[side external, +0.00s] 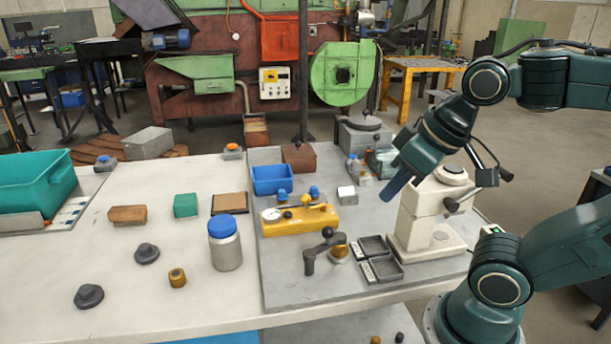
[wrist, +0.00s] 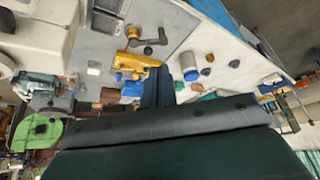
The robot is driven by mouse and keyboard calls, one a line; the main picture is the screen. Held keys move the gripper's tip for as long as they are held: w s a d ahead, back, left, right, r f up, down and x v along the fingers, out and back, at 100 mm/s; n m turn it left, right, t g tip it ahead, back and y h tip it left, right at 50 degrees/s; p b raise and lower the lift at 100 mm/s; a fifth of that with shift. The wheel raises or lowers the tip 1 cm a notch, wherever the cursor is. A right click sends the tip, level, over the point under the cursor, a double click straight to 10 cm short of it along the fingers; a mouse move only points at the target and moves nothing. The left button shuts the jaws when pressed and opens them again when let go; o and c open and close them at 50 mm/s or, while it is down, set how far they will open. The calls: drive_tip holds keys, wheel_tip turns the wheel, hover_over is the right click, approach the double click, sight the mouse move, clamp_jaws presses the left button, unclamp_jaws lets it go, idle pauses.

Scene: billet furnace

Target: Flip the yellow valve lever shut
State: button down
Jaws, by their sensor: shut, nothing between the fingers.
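A yellow valve block (side external: 300,220) with a round white gauge and small blue and yellow knobs sits on the grey plate. It also shows in the wrist view (wrist: 141,70). In front of it stands a dark crank handle (side external: 322,250) with a black ball knob, beside a small brass fitting (side external: 339,254). I cannot tell which small part is the yellow lever or how it is set. My gripper (side external: 389,196) is shut and empty, raised above the plate to the right of the yellow block. In the wrist view its fingers (wrist: 158,88) point toward the bench, close to the block's edge.
A white microscope-like stand (side external: 425,220) is close by my gripper on the right. A blue bin (side external: 272,180) is behind the yellow block, and a blue-lidded jar (side external: 226,250) is to its left. Two dark trays (side external: 380,270) lie right of the crank.

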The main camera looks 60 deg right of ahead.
drive_tip(key=shift+s+n, duration=0.2)
drive_tip(key=shift+n, duration=0.2)
drive_tip(key=c, duration=1.7)
unclamp_jaws()
drive_tip(key=o, duration=0.4)
drive_tip(key=shift+w, duration=0.15)
drive_tip(key=shift+c, duration=0.2)
drive_tip(key=shift+o, duration=0.8)
drive_tip(key=shift+w+d+r, duration=0.15)
drive_tip(key=shift+w+r, duration=0.05)
drive_tip(key=shift+w, duration=0.05)
drive_tip(key=w+d+f+g, duration=0.1)
drive_tip(key=w+d+g, duration=0.1)
drive_tip(key=w, duration=0.6)
drive_tip(key=w+d+f+g+h, duration=0.1)
drive_tip(key=w+d+f, duration=0.1)
drive_tip(key=w+d, duration=0.3)
drive_tip(key=w+d+f+g+h, duration=0.1)
drive_tip(key=w+d, duration=0.3)
drive_tip(key=w, duration=0.8)
drive_tip(key=shift+w+f+g, duration=0.2)
drive_tip(key=shift+w+g, duration=0.05)
drive_tip(key=shift+g, duration=0.55)
